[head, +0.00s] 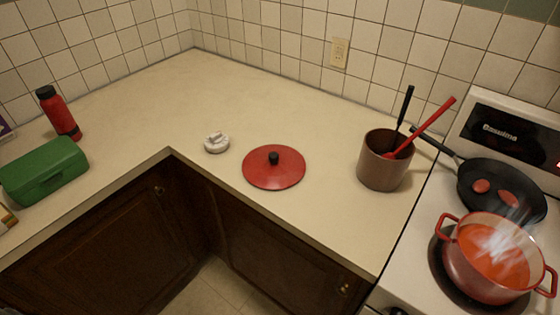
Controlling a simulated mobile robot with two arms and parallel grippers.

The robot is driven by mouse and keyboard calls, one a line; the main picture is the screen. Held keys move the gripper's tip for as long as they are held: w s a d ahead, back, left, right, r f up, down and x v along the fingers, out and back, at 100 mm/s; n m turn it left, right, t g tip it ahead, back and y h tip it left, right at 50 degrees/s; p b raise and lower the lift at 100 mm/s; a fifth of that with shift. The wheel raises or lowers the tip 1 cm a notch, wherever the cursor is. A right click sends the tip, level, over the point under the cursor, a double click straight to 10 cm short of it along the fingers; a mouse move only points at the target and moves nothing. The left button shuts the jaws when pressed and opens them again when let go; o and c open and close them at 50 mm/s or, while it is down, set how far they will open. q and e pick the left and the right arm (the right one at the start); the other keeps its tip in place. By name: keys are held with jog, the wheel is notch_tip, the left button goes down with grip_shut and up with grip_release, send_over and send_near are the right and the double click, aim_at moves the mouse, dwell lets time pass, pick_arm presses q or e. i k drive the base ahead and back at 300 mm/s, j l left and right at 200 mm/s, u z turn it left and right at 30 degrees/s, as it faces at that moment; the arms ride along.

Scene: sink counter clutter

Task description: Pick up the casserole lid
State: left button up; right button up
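The casserole lid (262,177) is a round red disc with a black knob (273,158) on top. It lies flat on the beige counter near the front edge, with nothing on it. A red casserole (462,262) with two handles stands uncovered on the front stove burner at the right; orange-red contents and steam show in it. Neither of my grippers shows in the head view.
A brown crock (382,170) with utensils stands right of the lid. A small white dish (216,143) sits to its left. A black pan (502,204) is on the stove. A green box (45,170) and red bottle (60,115) stand far left. The counter behind the lid is clear.

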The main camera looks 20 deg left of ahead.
aim_at(271, 167)
jog(key=z, duration=1.2)
jog(key=k+j, duration=0.15)
jog(key=j, duration=0.2)
jog(key=k+j, duration=0.1)
jog(key=j, duration=0.25)
jog(key=k+j, duration=0.15)
jog(key=j, duration=0.25)
jog(key=k+j, duration=0.1)
jog(key=j, duration=0.25)
